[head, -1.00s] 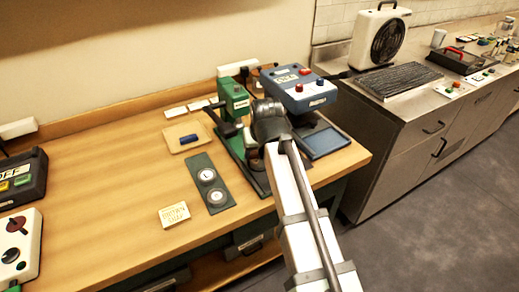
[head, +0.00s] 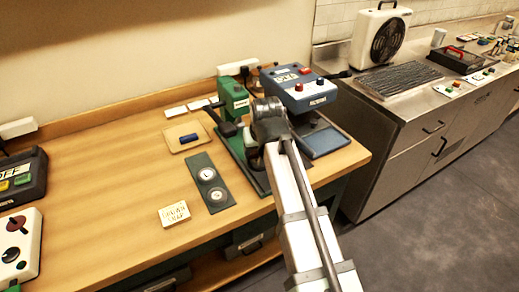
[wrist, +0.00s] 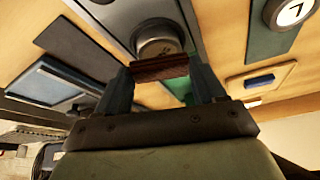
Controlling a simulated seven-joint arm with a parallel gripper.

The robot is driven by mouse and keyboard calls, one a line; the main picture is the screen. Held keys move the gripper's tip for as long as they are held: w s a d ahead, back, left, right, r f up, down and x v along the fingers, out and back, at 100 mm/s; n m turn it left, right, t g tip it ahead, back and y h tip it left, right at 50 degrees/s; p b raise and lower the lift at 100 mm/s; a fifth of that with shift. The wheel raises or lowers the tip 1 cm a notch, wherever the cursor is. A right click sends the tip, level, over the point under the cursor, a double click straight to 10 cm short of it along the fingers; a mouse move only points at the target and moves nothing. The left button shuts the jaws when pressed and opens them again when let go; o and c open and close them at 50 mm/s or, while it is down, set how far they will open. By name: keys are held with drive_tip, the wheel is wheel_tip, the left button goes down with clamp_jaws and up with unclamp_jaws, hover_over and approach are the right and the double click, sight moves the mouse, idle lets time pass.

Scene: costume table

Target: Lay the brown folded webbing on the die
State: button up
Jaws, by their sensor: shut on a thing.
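The brown folded webbing (wrist: 158,67) is a small dark brown strip between my fingertips in the wrist view. My gripper (wrist: 160,78) is shut on it, one finger at each end. The die (wrist: 158,45), which appears to be a round metal piece, shows just beyond the webbing on a grey plate. The webbing overlaps the die's near edge in this view; I cannot tell whether they touch. In the head view my gripper is over the press base, right of the green press (head: 236,98), and my own arm hides the webbing and die.
A dark plate with two round dials (head: 210,184), a tan board with a blue piece (head: 186,138) and a lettered card (head: 174,213) lie to the left.

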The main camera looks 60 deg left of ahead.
drive_tip(key=shift+f, duration=0.55)
drive_tip(key=o, duration=0.7)
drive_tip(key=shift+o, duration=0.2)
drive_tip(key=v, duration=1.1)
idle(0.5)
idle(0.5)
